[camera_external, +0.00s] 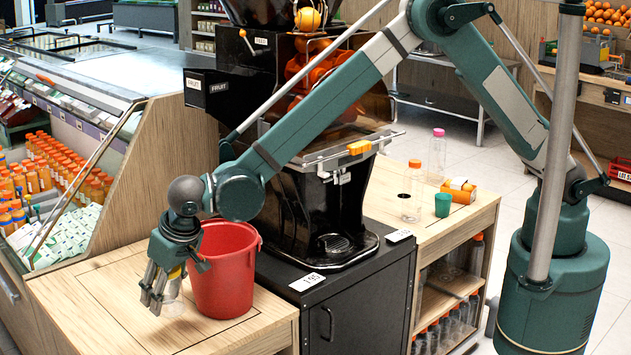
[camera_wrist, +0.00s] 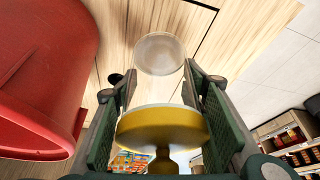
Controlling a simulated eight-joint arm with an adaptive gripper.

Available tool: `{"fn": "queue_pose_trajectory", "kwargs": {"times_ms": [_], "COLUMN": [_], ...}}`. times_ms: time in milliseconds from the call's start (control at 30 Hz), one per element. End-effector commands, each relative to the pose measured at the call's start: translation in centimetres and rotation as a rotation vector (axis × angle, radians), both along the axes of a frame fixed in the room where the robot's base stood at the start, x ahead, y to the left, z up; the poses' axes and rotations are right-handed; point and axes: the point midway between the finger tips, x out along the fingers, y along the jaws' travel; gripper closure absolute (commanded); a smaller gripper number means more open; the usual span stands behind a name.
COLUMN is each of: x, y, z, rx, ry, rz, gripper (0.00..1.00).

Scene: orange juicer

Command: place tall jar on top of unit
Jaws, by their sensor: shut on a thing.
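My gripper (camera_external: 158,300) points down over the wooden counter at the lower left, beside the red bucket. It is shut on a clear jar (camera_external: 173,297), which is mostly hidden by the fingers. In the wrist view a pale round end of the jar (camera_wrist: 158,54) shows between the two fingertips, against the wood. I cannot tell whether the jar touches the wood. A yellow round part (camera_wrist: 163,124) lies between the fingers, nearer the palm. A wooden shelf unit (camera_external: 455,222) stands right of the juicer. Which unit the task means is unclear.
The red bucket (camera_external: 226,275) stands close right of my gripper. The black juicer (camera_external: 330,200) stands between the wooden counter (camera_external: 110,305) and the shelf unit. A clear orange-capped bottle (camera_external: 412,195), a pink-capped bottle (camera_external: 437,160) and a green cup (camera_external: 443,205) occupy the shelf unit's top.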

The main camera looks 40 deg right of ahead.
Motion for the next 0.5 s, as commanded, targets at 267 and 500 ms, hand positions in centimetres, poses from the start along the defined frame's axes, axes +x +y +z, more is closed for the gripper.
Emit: {"fn": "queue_pose_trajectory", "kwargs": {"times_ms": [267, 500], "x": [0.0, 0.0], "y": [0.0, 0.0], "z": [-3.5, -3.8], "rx": [0.0, 0.0], "ry": [0.0, 0.0], "rz": [0.0, 0.0], "gripper": [0.75, 0.75]}}
